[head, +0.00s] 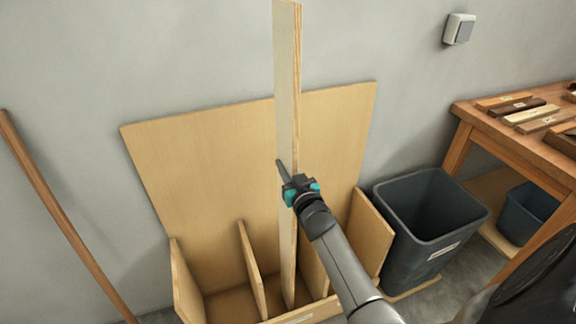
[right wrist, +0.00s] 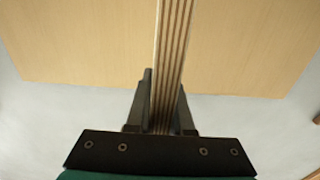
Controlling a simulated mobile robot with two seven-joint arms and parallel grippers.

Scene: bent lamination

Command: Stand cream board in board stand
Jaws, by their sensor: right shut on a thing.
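The cream board (head: 287,80) is tall and narrow, with a pale face and a layered edge. The right wrist view shows the board's striped edge (right wrist: 171,60) between the two fingers (right wrist: 160,105). The board stand (head: 200,155) is a plywood box with a tall back panel and dividers. The board's lower end is down in the middle compartment, between two dividers; whether it touches the floor there I cannot tell.
A dark grey bin (head: 425,225) stands just right of the stand. A wooden workbench (head: 478,118) with small wood samples is at the far right, with another bin (head: 525,212) beneath. A brown wooden strip (head: 62,215) leans on the wall at left.

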